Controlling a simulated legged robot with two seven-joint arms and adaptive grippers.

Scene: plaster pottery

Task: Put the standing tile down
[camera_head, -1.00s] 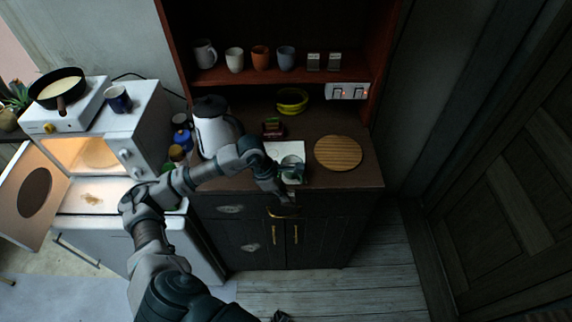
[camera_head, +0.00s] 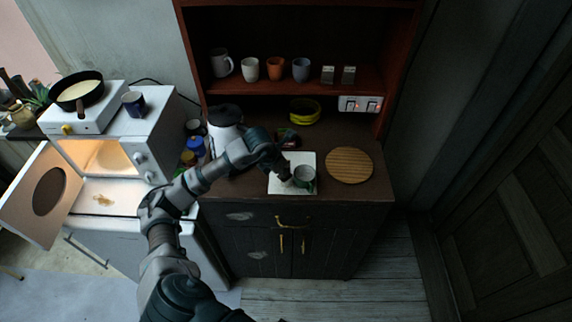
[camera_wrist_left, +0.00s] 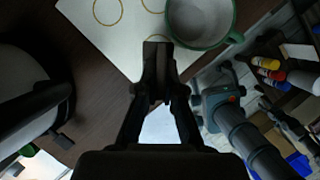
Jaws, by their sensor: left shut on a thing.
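My left gripper (camera_head: 287,172) reaches down over a white square board (camera_head: 279,186) on the dark counter. Its fingers also show in the left wrist view (camera_wrist_left: 157,62), closed together at the tips. A dark flat-topped piece (camera_wrist_left: 157,46) shows between the fingertips, apparently the tile; its outline merges with the dark fingers. Brown rings mark the board (camera_wrist_left: 108,30). My right gripper is not in view.
A round wooden board (camera_head: 349,165) lies right of the white board. A kettle (camera_head: 222,130), jars (camera_head: 196,147) and a yellow bowl (camera_head: 305,111) stand left and behind. Mugs (camera_head: 275,68) line the shelf above. The open oven (camera_head: 105,155) is at left.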

